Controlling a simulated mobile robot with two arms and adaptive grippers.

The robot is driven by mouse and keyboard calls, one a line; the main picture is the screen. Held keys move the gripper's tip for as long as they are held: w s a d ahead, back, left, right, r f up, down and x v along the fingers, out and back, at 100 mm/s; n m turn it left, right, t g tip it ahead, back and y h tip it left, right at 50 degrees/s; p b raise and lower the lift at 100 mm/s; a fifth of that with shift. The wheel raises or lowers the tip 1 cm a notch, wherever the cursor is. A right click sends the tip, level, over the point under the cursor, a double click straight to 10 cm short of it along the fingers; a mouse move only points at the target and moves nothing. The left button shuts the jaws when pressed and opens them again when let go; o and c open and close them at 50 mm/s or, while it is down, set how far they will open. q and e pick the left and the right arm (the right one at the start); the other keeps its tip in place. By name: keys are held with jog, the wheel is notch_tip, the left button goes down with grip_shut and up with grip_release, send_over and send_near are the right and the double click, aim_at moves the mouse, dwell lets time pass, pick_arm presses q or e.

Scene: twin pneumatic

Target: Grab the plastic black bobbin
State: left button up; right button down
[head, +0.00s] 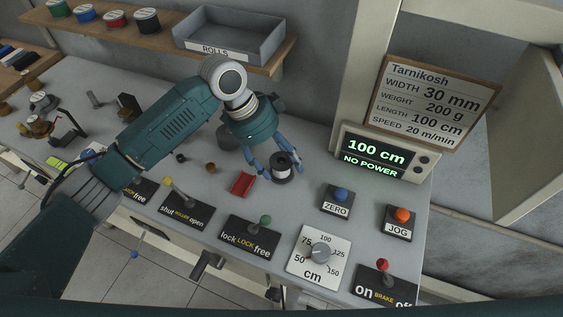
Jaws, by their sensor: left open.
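The black bobbin (281,175), with a dark body and a pale top with a dark centre, stands upright on the grey bench. My left gripper (278,173) reaches down over it from a teal arm. Its blue fingers are open, one on the left of the bobbin and one on the right. I cannot tell whether either finger touches it. My right gripper is not in view.
A small red block (242,183) lies just left of the bobbin. Labelled control plates, a dial plate (318,256), a ZERO button (341,195) and a JOG button (402,215) line the front. A display (376,157) stands to the right. A shelf with a ROLLS tray (228,52) is behind.

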pick_arm(q)
jog(key=shift+d+f, duration=0.1)
jog(key=shift+f, duration=0.4)
jog(key=c, duration=0.9)
jog(key=shift+r, duration=0.15)
jog(key=shift+c, duration=0.3)
